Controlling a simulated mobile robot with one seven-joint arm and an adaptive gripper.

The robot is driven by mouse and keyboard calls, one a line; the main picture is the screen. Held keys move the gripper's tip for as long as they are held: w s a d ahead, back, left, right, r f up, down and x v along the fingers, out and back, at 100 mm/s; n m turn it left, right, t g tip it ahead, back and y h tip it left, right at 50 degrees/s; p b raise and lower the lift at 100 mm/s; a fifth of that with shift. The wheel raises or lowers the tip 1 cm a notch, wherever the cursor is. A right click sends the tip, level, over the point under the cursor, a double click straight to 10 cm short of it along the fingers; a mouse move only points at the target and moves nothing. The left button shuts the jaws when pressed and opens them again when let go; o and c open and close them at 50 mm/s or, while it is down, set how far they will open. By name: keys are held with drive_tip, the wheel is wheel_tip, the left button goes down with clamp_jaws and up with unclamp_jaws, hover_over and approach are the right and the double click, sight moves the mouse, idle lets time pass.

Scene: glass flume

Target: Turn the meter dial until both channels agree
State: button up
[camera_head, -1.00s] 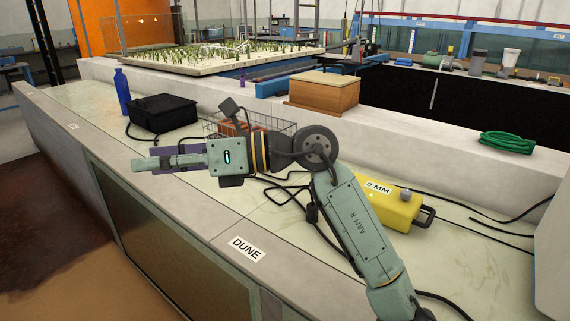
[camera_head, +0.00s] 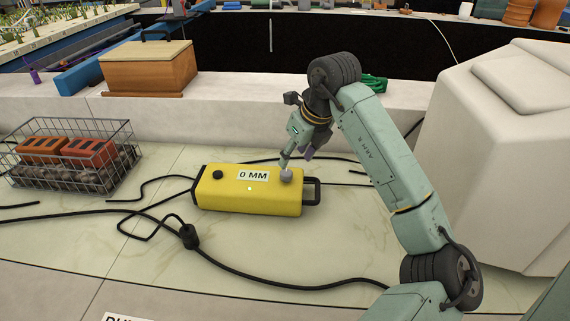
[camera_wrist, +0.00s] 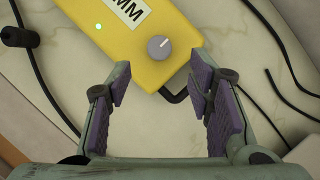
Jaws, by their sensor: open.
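A yellow meter box (camera_head: 245,203) lies on the pale counter, with a "0 MM" label, a black knob at its left end and a handle at its right end. Its grey dial (camera_head: 286,174) is on top near the right end. In the wrist view the dial (camera_wrist: 159,47) shows a white pointer line, and a green light (camera_wrist: 98,27) glows on the box. My gripper (camera_wrist: 160,85) is open, with its purple-padded fingers apart and the dial just beyond and between their tips. In the head view my gripper (camera_head: 295,160) is above the dial. I cannot tell whether it touches.
A wire basket (camera_head: 75,160) with orange bricks and stones stands at left. A wooden box (camera_head: 148,68) sits on the ledge behind. Black cables (camera_head: 265,281) cross the counter. A large white block (camera_head: 505,160) stands close at right.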

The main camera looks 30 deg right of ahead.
sight(286, 172)
drive_tip(key=p+x, duration=0.1)
drive_tip(key=x, duration=0.6)
drive_tip(key=shift+w+f+p, duration=0.1)
drive_tip(key=shift+w+p, duration=0.05)
drive_tip(key=shift+p, duration=0.25)
drive_tip(key=shift+c, duration=0.3)
clamp_jaws()
